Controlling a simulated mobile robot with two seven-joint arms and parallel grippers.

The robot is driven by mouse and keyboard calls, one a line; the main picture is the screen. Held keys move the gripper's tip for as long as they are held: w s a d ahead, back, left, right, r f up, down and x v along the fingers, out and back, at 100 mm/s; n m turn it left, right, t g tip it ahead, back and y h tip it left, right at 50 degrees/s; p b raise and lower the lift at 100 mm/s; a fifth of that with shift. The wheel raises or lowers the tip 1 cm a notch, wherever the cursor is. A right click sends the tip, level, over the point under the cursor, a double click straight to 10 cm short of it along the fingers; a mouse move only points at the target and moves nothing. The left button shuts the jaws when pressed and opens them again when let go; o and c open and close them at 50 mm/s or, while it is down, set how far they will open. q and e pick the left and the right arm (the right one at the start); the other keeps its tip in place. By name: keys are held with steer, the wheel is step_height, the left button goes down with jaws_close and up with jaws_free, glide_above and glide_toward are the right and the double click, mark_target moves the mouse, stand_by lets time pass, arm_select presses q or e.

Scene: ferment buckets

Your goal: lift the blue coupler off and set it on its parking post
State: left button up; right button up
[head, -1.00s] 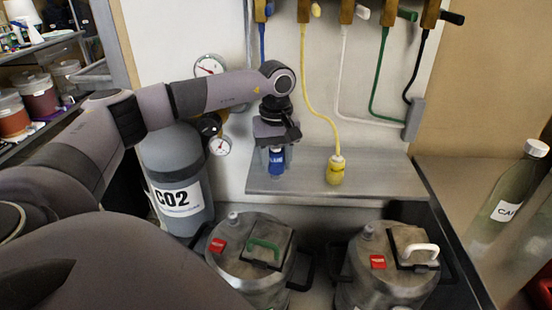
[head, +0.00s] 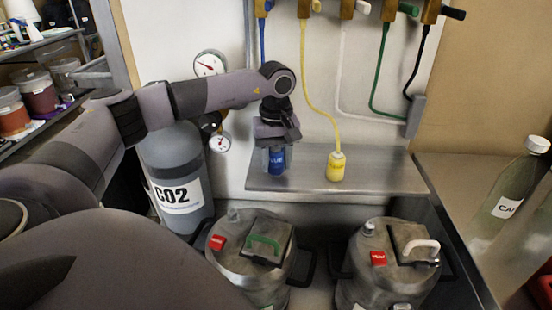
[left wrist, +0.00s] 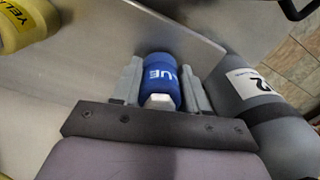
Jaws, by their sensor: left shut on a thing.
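The blue coupler (head: 277,160) is at the left end of the steel shelf in the head view, upright, with my left gripper (head: 276,150) pointing down around it. In the left wrist view the blue coupler (left wrist: 161,78) sits between the two grey fingers of my left gripper (left wrist: 162,88), which is shut on it. The coupler's underside is hidden, so I cannot tell whether it touches the shelf or a post. A blue hose (head: 262,45) hangs from the manifold behind my wrist. My right gripper is not in view.
A yellow coupler (head: 336,167) stands on the shelf (head: 390,180) to the right; it also shows in the left wrist view (left wrist: 22,25). Two steel kegs (head: 240,275) stand below. A CO2 cylinder (head: 175,160) with gauges stands left. Hoses hang on the wall.

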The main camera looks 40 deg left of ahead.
arm_select(q)
steer(key=shift+f, duration=0.55)
stand_by(0.9)
steer(key=o, duration=1.9)
steer(key=shift+c, duration=0.2)
steer(key=shift+r, duration=0.1)
steer(key=shift+r+p, duration=2.95)
steer(key=shift+r, duration=0.75)
steer(key=shift+f, duration=0.1)
